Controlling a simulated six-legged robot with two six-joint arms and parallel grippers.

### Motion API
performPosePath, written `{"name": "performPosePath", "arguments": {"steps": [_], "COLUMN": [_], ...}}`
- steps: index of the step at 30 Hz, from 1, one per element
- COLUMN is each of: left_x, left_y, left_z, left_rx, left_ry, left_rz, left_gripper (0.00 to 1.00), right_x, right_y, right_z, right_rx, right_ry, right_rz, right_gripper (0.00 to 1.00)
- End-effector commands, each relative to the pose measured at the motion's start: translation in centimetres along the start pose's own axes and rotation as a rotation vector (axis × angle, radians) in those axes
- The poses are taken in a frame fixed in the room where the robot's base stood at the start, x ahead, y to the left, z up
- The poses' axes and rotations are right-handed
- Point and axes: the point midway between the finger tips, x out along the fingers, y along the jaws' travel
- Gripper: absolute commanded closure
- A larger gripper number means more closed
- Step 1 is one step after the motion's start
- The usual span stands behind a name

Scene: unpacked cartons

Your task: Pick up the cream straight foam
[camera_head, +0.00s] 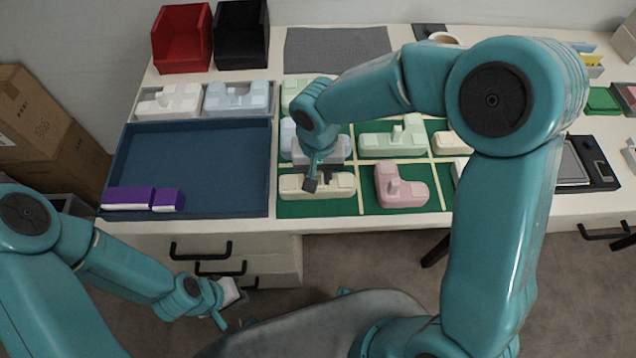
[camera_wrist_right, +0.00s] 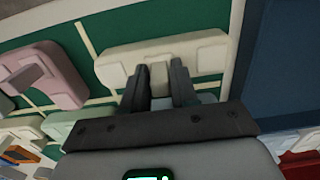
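The cream straight foam (camera_head: 340,187) is a long pale block with a raised middle knob, lying in the front left cell of the green divided tray (camera_head: 288,209). It also shows in the right wrist view (camera_wrist_right: 205,52). My right gripper (camera_head: 312,184) points down at its middle. In the wrist view the right gripper's fingers (camera_wrist_right: 158,75) stand on both sides of the knob, with no clear gap. The foam still appears to rest on the green base. My left gripper (camera_head: 222,318) hangs low in front of the table, away from the foam; its fingers are too small to judge.
A pink foam (camera_head: 402,186) lies in the cell to the right, and a green foam (camera_head: 392,140) behind. A blue tray (camera_head: 190,168) with purple boxes (camera_head: 130,198) stands at left. Red (camera_head: 182,40) and black bins (camera_head: 241,36) stand at the back.

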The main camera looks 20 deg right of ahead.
Motion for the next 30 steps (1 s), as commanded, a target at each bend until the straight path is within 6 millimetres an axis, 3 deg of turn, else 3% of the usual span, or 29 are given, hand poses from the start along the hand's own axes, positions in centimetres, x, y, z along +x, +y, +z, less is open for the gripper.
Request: {"name": "performPosePath", "arguments": {"steps": [1,2,20,26,30], "left_x": [0.0,0.0,-0.1,-0.3,-0.6], "left_y": [0.0,0.0,0.0,0.1,0.2], "left_z": [0.0,0.0,0.0,0.0,0.0], "left_rx": [0.0,0.0,0.0,0.0,0.0], "left_ry": [0.0,0.0,0.0,0.0,0.0], "left_rz": [0.0,0.0,0.0,0.0,0.0], "left_gripper": [1.0,1.0,1.0,1.0,1.0], "right_x": [0.0,0.0,-0.8,-4.0,-8.2], "right_y": [0.0,0.0,0.0,-0.1,-0.1], "right_z": [0.0,0.0,-0.1,-0.1,-0.1], "right_rx": [0.0,0.0,0.0,0.0,0.0], "right_ry": [0.0,0.0,0.003,0.007,0.008], "right_rz": [0.0,0.0,-0.001,-0.003,-0.004], "right_gripper": [0.9,1.0,1.0,1.0,1.0]}}
